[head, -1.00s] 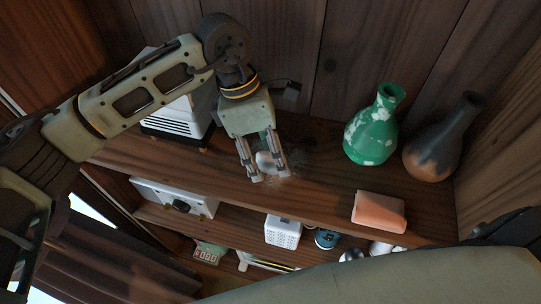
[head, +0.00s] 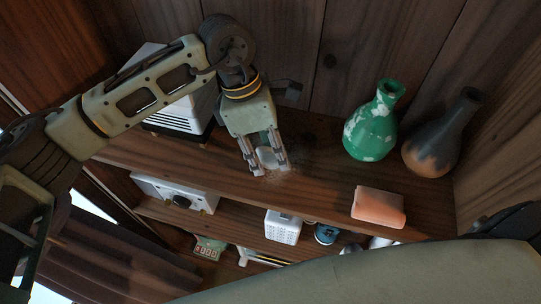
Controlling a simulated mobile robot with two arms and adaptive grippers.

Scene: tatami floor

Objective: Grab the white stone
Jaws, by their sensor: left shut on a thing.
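The white stone (head: 267,158) is a small pale lump on the top wooden shelf, seen between the fingers of my left gripper (head: 270,170) in the head view. The gripper points down, with its two fingers on either side of the stone and shut on it. The fingers hide parts of the stone's sides. I cannot tell whether the stone touches the shelf. My right gripper is not in view.
A green and white vase (head: 370,127) and a dark vase (head: 437,140) stand to the right. A salmon-coloured block (head: 379,206) lies near the shelf's front edge. A white vented box (head: 182,118) is behind my left arm. Lower shelves hold a white radio-like box (head: 176,194), a white perforated box (head: 283,227) and a clock (head: 208,248).

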